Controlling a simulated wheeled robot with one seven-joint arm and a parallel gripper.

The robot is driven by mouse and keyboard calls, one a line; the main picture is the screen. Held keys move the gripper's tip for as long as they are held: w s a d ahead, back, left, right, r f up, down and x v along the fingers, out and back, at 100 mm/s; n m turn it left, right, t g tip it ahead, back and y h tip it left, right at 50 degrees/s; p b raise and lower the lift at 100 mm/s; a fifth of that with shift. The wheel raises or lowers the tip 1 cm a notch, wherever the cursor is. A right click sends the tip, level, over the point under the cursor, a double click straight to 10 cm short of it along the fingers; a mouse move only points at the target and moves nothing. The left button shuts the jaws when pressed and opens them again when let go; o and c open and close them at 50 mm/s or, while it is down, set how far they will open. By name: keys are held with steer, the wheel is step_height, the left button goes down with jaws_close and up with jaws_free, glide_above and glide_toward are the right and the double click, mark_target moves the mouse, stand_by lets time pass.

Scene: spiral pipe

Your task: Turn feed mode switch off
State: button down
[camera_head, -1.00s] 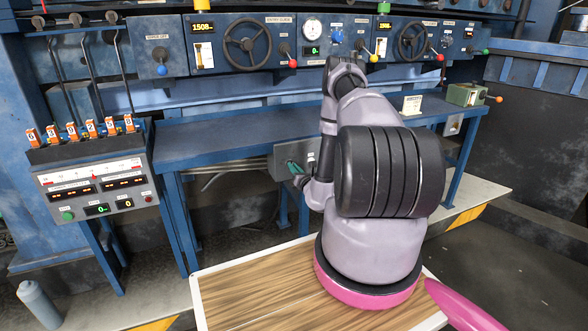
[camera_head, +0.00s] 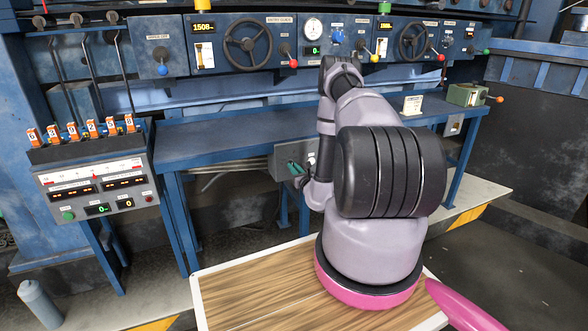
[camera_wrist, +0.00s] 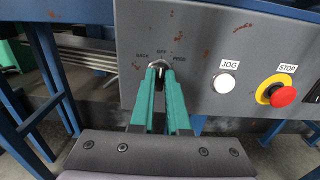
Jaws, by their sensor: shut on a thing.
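The feed mode switch (camera_wrist: 157,66) is a small selector on a grey panel in the wrist view, with the labels BACK, OFF and FEED above it. My gripper (camera_wrist: 160,72) has green fingers that reach up to the switch and are shut on it. The fingers hide most of the knob, so I cannot tell which label it points to. In the head view the grey control box (camera_head: 281,164) is under the blue bench, and my green fingertips (camera_head: 295,166) show at its face, partly hidden by my arm.
Right of the switch are a white JOG button (camera_wrist: 225,83) and a red STOP button (camera_wrist: 283,96) on a yellow base. Blue frame legs (camera_wrist: 48,70) stand left of the panel. The blue bench (camera_head: 230,129) lies above the box in the head view.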

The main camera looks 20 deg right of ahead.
steer(key=c, duration=0.9)
jaws_free()
steer(key=s, duration=1.1)
steer(key=shift+a, duration=0.2)
